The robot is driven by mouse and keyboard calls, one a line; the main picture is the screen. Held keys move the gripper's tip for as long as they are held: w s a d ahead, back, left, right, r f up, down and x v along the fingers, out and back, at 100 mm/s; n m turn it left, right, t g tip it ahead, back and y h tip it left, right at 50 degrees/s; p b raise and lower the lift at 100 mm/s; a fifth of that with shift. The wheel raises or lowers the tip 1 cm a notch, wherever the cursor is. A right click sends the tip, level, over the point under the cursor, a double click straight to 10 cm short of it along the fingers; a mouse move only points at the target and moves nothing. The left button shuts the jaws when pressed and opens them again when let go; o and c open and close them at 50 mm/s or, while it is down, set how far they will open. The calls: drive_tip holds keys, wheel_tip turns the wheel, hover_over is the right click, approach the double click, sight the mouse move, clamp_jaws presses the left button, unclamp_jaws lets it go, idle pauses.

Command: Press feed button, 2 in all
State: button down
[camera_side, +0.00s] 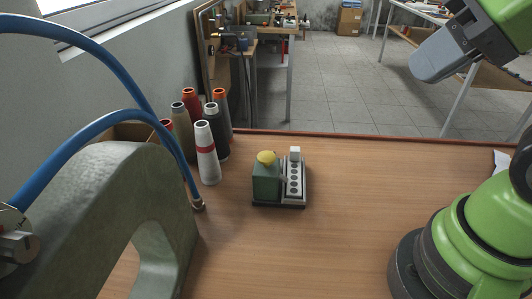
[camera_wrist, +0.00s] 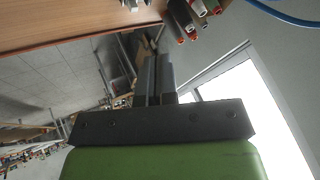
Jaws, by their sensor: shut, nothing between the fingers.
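A small green box with a round yellow button (camera_side: 266,157) on top stands on the wooden table (camera_side: 330,240) in the side view. Beside it on the same dark base is a light panel (camera_side: 294,178) with a column of dark round holes and a small pale block (camera_side: 295,154) at its far end. My gripper (camera_side: 424,66) is high at the upper right, well apart from the button box. In the wrist view my gripper (camera_wrist: 154,60) has its two fingers together with nothing between them. The button box does not show in the wrist view.
Several thread spools (camera_side: 206,150) stand left of the button box. A grey-green curved machine arm (camera_side: 110,200) and blue hoses (camera_side: 85,135) fill the left side. The tabletop right of the box is clear as far as my green base.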

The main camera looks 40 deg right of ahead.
drive_tip(key=shift+w, duration=0.1)
drive_tip(key=t+y, duration=0.1)
hover_over(269, 154)
wheel_tip(269, 154, down, 9)
drive_tip(key=shift+f+m, duration=0.2)
drive_tip(key=shift+m, duration=0.2)
drive_tip(key=shift+f, duration=0.1)
drive_tip(key=shift+f, duration=4.3)
drive_tip(key=shift+f, duration=0.1)
drive_tip(key=shift+f, duration=0.3)
